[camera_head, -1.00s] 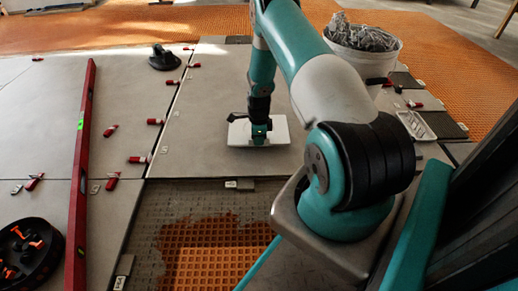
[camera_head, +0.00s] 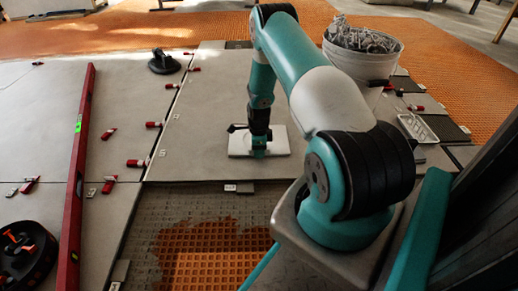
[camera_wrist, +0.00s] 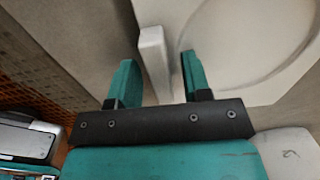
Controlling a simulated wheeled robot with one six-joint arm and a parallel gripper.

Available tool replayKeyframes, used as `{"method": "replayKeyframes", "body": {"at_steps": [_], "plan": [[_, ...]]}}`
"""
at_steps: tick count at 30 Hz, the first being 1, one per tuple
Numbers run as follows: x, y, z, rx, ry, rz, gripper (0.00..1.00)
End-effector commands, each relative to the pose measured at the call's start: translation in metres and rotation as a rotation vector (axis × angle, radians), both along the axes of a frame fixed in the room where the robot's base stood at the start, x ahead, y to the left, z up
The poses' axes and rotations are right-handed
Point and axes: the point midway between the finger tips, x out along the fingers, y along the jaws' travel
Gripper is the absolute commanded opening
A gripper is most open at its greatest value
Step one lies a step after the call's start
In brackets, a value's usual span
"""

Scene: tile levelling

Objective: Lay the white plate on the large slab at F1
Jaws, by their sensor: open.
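The white plate (camera_head: 277,134) lies flat on the large grey slab (camera_head: 205,100), near the slab's front edge. In the wrist view the plate (camera_wrist: 225,30) shows a round recess and a raised white tab (camera_wrist: 154,62). My gripper (camera_head: 258,153) is low over the plate's front side. Its two teal fingers (camera_wrist: 160,80) are open, with the tab between them and a gap visible on either side. My arm hides part of the slab's right side.
An open patch (camera_head: 215,255) with orange matting lies in front of the slab. A red level (camera_head: 80,170), red clips (camera_head: 138,163), a black suction cup (camera_head: 163,60) and a white bucket (camera_head: 365,65) stand around. The slab left of the plate is clear.

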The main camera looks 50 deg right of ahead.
Motion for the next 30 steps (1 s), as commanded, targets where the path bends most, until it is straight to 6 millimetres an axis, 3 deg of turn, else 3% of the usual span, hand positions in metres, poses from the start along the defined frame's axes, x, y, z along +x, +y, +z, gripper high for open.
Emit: {"method": "replayKeyframes", "body": {"at_steps": [5,15,21,26,30], "plan": [[0.0,0.0,0.022,-0.001,-0.001,0.0,0.44],[0.0,0.0,0.097,0.0,0.0,0.001,0.44],[0.0,0.0,0.12,0.001,0.001,0.001,0.44],[0.0,0.0,0.124,0.001,0.001,0.003,0.44],[0.014,0.017,0.148,0.008,-0.018,0.112,0.44]]}}
